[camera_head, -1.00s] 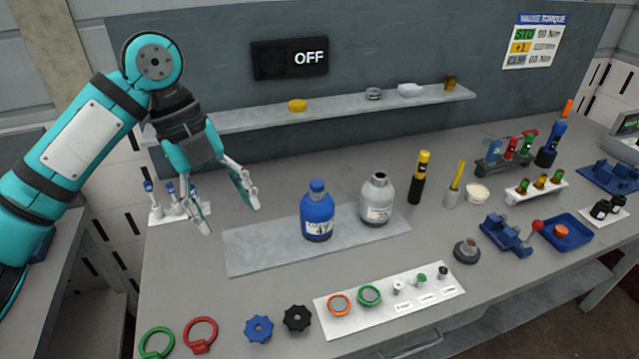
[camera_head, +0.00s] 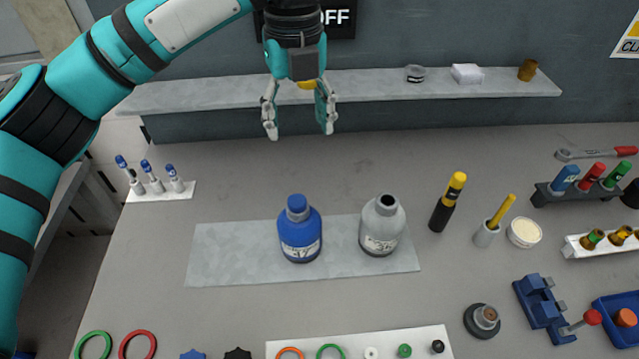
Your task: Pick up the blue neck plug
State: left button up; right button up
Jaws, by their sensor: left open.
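A blue bottle (camera_head: 300,238) with a white label stands upright on a grey mat (camera_head: 235,258). Its neck is closed by a blue top (camera_head: 297,206); I cannot tell whether this is the neck plug. Three thin pieces with blue tops stand in a small white rack (camera_head: 160,191) at the left. My left gripper (camera_head: 300,132) is open and empty, pointing down above the table, behind the blue bottle in the picture and apart from it. My right gripper is not in view.
A grey bottle (camera_head: 382,226) with an open neck stands right of the blue one. A yellow-and-black marker (camera_head: 447,203) stands further right. A shelf (camera_head: 210,95) runs along the back wall. A white board (camera_head: 370,341) with rings and small plugs lies at the front.

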pick_arm(q)
notch_tip(320, 180, down, 5)
jog(key=s+a+p, duration=0.1)
jog(key=s+a, duration=0.1)
jog(key=p, duration=0.2)
send_over(297, 201)
jog(key=f, duration=0.5)
jog(key=shift+w+d+f, duration=0.15)
jog(key=shift+w+f, duration=0.05)
jog(key=shift+f, duration=0.35)
jog(key=shift+s+f, duration=0.15)
jog(key=shift+f, duration=0.05)
notch_tip(297, 201, down, 4)
jog(key=shift+f+p, duration=0.2)
jog(key=shift+p, duration=0.95)
jog(key=shift+f, duration=0.3)
jog(key=c, duration=0.8)
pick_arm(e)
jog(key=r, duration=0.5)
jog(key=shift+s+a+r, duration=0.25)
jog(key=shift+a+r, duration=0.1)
pick_arm(q)
jog(key=shift+r, duration=0.1)
jog(key=shift+c, duration=0.2)
